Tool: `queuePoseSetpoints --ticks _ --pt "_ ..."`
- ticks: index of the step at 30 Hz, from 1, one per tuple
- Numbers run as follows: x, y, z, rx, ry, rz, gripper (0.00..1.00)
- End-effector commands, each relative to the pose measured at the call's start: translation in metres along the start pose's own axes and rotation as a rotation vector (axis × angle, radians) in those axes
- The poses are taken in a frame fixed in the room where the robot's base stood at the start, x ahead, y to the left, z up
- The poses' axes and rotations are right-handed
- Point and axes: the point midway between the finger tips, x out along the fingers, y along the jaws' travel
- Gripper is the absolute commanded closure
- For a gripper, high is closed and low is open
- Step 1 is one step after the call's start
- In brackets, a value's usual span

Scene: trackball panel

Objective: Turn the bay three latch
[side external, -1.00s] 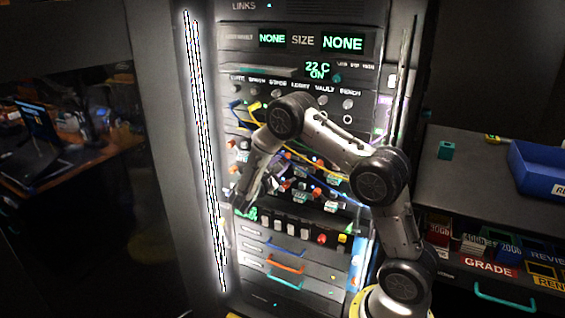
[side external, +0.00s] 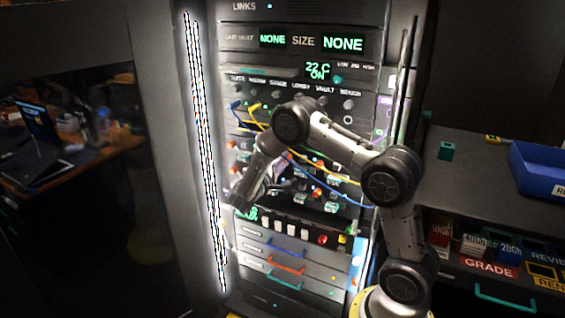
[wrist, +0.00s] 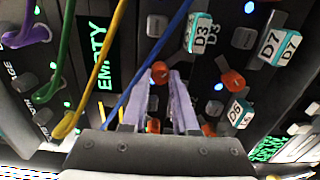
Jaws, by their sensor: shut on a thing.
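In the wrist view, an orange latch (wrist: 160,72) sits on the dark panel, below and left of a teal-edged tag reading D3 (wrist: 200,33). It is the orange latch nearest that tag, which I take as bay three. My gripper (wrist: 159,84) has its two pale lavender fingers on either side of this latch and is shut on it; the exact contact is hard to see.
Other orange latches (wrist: 232,80) sit close by, with tags D7 (wrist: 280,46) and D6 (wrist: 240,112). A blue cable (wrist: 150,62) crosses just left of the fingers; yellow (wrist: 100,70) and green cables hang further left. Drawers with coloured handles (side external: 287,253) lie below.

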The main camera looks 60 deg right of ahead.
Motion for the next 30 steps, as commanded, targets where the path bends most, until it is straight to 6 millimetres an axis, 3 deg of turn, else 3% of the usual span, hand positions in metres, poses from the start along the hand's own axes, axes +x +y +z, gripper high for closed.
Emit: queuePoseSetpoints --ticks 17,18,22,30 --pt "-0.0002 0.0003 0.0000 0.034 0.000 0.000 1.00" --pt "-0.0002 0.0003 0.0000 0.034 0.000 0.000 0.69" --pt "-0.0002 0.0002 0.0000 0.033 0.000 0.000 0.45" --pt "-0.0002 0.0001 0.0000 0.032 0.000 0.000 0.42"
